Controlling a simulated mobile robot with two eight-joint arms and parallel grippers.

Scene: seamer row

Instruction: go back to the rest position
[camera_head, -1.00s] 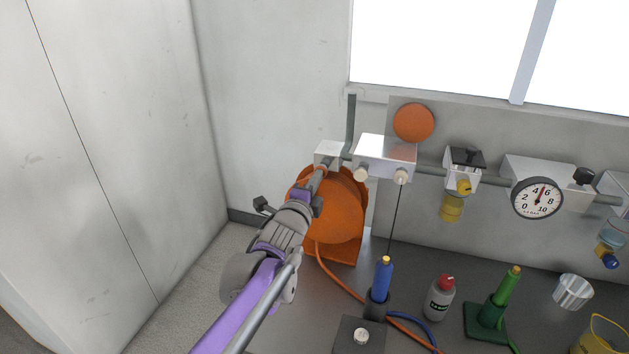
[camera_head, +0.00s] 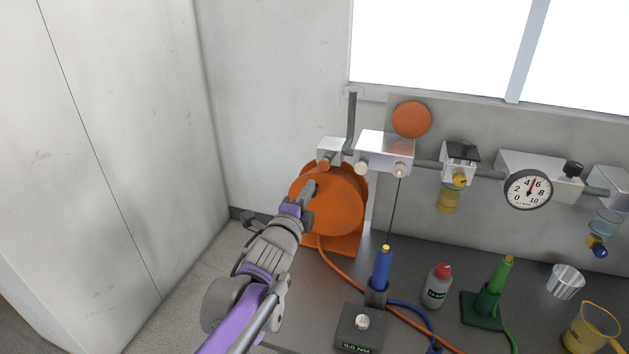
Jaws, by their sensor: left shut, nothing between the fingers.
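My left gripper (camera_head: 309,188) comes in from the lower left on its purple and grey arm. Its fingers are shut with nothing between them. It shows in front of the orange reel (camera_head: 335,212), below the left metal block (camera_head: 331,151) on the wall pipe. I cannot tell how far it is from the reel. My right gripper is not in view.
The bench holds a blue driver (camera_head: 382,268) in its stand, a bottle with a red cap (camera_head: 436,287), a green tool (camera_head: 493,288), a metal cup (camera_head: 565,281) and a yellow jug (camera_head: 591,328). A gauge (camera_head: 528,190) hangs on the pipe. Wall panels (camera_head: 100,150) stand at left.

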